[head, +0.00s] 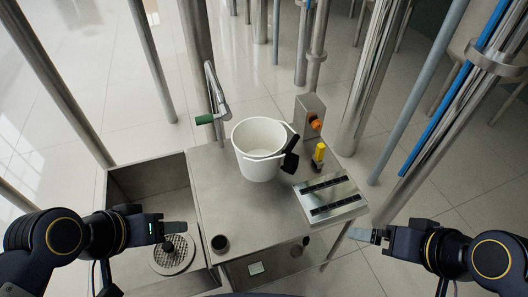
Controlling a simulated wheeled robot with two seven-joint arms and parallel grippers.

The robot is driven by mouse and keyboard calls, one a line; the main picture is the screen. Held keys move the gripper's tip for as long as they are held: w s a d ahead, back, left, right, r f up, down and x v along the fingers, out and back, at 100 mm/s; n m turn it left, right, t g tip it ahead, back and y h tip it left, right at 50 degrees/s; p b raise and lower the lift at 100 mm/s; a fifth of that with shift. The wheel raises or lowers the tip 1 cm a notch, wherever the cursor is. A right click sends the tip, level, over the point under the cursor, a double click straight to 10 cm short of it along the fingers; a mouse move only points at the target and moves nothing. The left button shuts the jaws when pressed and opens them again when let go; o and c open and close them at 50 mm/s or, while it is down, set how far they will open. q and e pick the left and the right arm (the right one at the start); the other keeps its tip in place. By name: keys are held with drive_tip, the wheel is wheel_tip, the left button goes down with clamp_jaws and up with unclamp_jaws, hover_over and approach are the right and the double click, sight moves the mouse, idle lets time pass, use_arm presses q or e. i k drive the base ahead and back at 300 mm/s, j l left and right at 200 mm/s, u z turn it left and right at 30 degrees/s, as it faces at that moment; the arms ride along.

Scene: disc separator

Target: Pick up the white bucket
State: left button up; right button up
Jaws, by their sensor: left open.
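The white bucket (257,163) stands upright on the steel tabletop, near its middle back. Its rim faces up and a black handle grip (290,158) hangs on its right side. My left gripper (176,237) is at the lower left over the sink, open and empty, well apart from the bucket. My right gripper (362,235) is at the lower right, off the table's right edge, with nothing seen in it. Its jaw gap is too small to make out.
A faucet with a green handle (204,119) stands behind the bucket's left. A yellow-topped item (319,153), a steel box with an orange knob (315,124) and a slotted plate (329,196) are on the right. Vertical pipes rise behind.

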sight(256, 138)
drive_tip(key=u, duration=1.4)
drive_tip(key=l+z, duration=0.15)
drive_tip(key=l, duration=0.75)
drive_tip(key=k, duration=0.05)
